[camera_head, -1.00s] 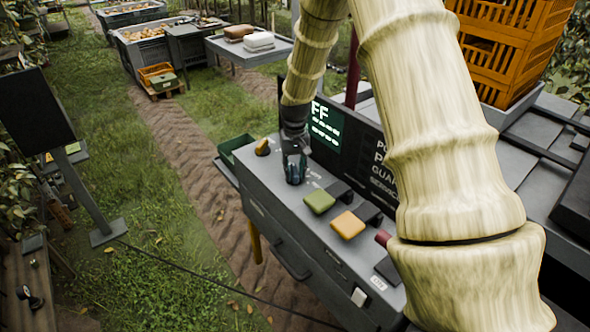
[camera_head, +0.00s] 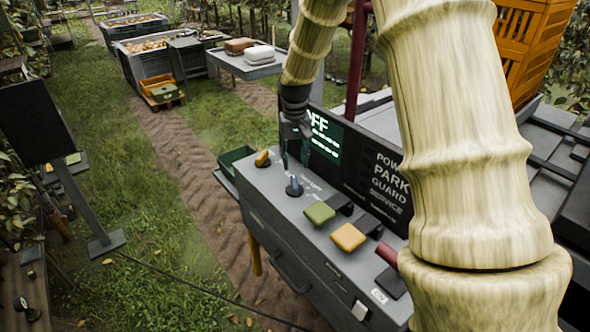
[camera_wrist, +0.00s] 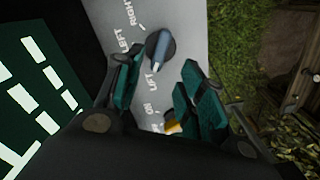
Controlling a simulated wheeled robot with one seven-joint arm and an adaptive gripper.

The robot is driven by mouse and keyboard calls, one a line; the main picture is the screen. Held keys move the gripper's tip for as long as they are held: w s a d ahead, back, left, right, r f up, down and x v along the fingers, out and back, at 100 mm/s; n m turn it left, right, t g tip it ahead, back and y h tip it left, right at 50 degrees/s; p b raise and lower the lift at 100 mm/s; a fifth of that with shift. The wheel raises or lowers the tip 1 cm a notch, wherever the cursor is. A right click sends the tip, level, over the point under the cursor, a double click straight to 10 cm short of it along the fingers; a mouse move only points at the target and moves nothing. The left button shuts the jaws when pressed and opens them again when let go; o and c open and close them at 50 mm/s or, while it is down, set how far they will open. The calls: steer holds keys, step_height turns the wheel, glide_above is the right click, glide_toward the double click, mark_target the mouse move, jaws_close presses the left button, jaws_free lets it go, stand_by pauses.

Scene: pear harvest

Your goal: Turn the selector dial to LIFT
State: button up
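The selector dial (camera_head: 294,187) is a dark round knob with a blue-grey handle on the grey console's top. In the wrist view the dial (camera_wrist: 160,50) shows beside white labels RIGHT, LEFT and LIFT. Its handle lies lengthwise, one end towards LIFT (camera_wrist: 153,79); I cannot be sure which end is the pointer. My gripper (camera_head: 294,155) is above and behind the dial in the head view. In the wrist view its teal fingers (camera_wrist: 163,95) are spread apart with nothing between them, clear of the dial.
A yellow knob (camera_head: 262,158) is beside the dial, partly hidden by a finger in the wrist view. A green button (camera_head: 319,212) and an orange button (camera_head: 348,237) are to the right. A dark display (camera_head: 325,135) stands behind, its text partly covered by my arm.

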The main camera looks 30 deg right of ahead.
steer(key=shift+r, duration=1.3)
